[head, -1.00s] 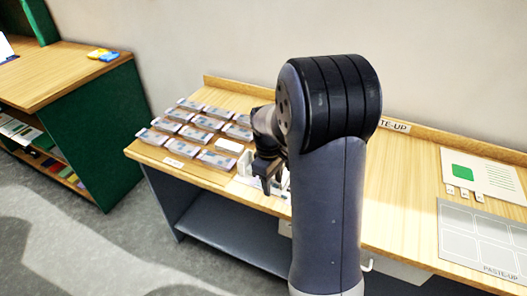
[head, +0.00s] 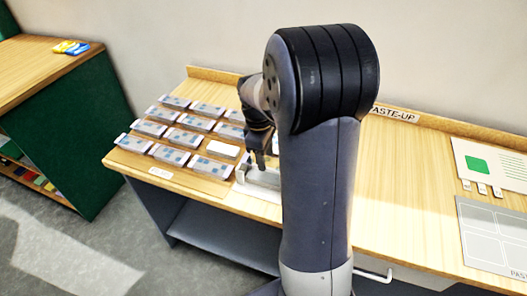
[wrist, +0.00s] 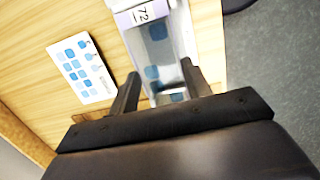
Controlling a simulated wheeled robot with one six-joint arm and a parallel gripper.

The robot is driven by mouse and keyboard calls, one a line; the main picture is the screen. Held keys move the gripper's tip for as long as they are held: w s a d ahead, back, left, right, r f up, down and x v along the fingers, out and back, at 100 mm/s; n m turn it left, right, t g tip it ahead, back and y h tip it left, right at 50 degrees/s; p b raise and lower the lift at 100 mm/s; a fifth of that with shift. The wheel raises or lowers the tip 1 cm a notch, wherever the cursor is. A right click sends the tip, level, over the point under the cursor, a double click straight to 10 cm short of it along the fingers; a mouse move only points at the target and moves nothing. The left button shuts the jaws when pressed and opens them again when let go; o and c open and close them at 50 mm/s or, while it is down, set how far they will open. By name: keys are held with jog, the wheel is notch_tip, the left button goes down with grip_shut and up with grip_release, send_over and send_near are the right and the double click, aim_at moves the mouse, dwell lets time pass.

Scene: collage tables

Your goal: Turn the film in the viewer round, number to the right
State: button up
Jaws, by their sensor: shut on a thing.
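My gripper (head: 262,160) is at the pale viewer (head: 262,178) near the front of the table, left of my arm. In the wrist view, my gripper (wrist: 160,92) has its two fingers on either side of the film (wrist: 157,58) and is shut on it. The film is greyish with blue patches. A pale end label reading 72 (wrist: 146,14) is at the top of the wrist view, pointing away from my gripper's body. The film's near end is partly hidden by the gripper. I cannot tell whether the film touches the viewer.
Several films in holders (head: 163,128) stand in rows left of the viewer. A white card with blue squares (wrist: 82,68) lies beside the gripped film. A paste-up sheet (head: 492,236) and a card with a green square (head: 478,166) lie at the right. A green side table (head: 80,130) stands left.

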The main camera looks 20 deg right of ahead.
aim_at(265, 177)
jog(key=shift+f+b, duration=1.9)
jog(key=shift+f, duration=1.3)
jog(key=o, duration=1)
jog(key=shift+r, duration=0.15)
jog(key=r, duration=0.7)
jog(key=w+a+r+p, duration=0.1)
jog(key=r, duration=0.2)
jog(key=shift+r, duration=0.25)
